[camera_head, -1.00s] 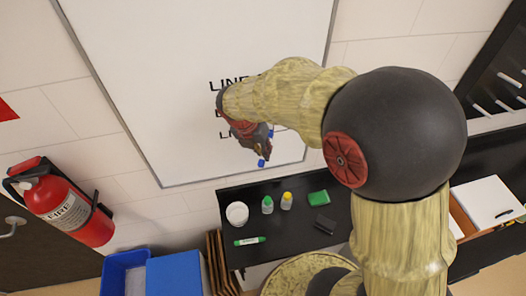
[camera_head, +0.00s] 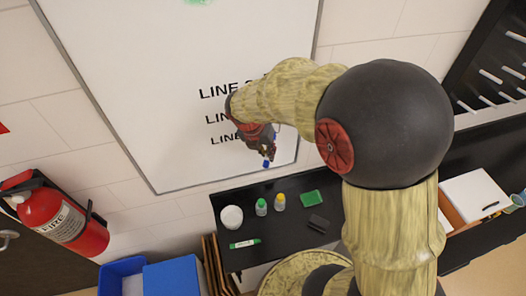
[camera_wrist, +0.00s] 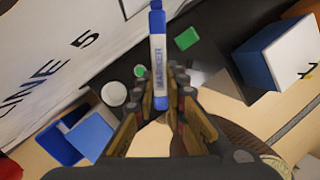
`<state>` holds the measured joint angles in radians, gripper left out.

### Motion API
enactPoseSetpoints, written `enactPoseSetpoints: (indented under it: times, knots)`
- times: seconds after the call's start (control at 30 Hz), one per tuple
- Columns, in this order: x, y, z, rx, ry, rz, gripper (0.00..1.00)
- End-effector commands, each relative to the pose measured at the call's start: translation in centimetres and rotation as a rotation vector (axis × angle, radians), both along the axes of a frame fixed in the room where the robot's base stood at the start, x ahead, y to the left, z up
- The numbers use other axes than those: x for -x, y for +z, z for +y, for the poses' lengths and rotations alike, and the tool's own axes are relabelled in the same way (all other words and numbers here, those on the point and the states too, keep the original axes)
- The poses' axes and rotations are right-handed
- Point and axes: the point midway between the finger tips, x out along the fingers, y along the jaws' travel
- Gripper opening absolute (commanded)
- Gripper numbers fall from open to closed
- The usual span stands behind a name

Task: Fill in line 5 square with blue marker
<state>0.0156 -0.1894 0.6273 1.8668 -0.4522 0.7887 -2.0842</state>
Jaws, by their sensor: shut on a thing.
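The whiteboard (camera_head: 130,90) bears several lines of black "LINE" text. My gripper (camera_head: 265,150) hangs in front of the lower right of the board, beside the lowest line of text. It is shut on the blue marker (camera_head: 266,163). In the wrist view the marker (camera_wrist: 158,60) has a white body with lettering and blue ends, and sticks out beyond my gripper (camera_wrist: 173,78). I cannot tell whether it touches the board.
Below the board, a black counter (camera_head: 280,240) holds a white round container (camera_head: 231,217), a green-capped bottle (camera_head: 261,207), a yellow-capped bottle (camera_head: 279,202), a green marker (camera_head: 245,243) and a green block (camera_head: 312,198). A fire extinguisher (camera_head: 62,220) hangs at left; blue bins (camera_head: 172,277) stand below.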

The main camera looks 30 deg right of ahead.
Motion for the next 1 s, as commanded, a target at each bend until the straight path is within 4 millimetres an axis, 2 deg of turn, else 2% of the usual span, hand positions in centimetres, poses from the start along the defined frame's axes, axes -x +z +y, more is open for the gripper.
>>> enactPoseSetpoints:
  times: [0.2,0.37,0.63,0.77,1.0]
  knots:
    - [0.3,0.2,-1.8,0.0,-0.002,0.001,0.0]
    - [0.4,0.2,-2.5,0.001,-0.001,-0.001,0.0]
    - [0.4,1.2,-2.5,0.001,0.0,-0.001,0.0]
    - [0.3,1.2,-2.3,0.0,0.0,-0.001,0.0]
    - [0.0,1.1,-0.7,0.0,0.003,0.0,0.0]
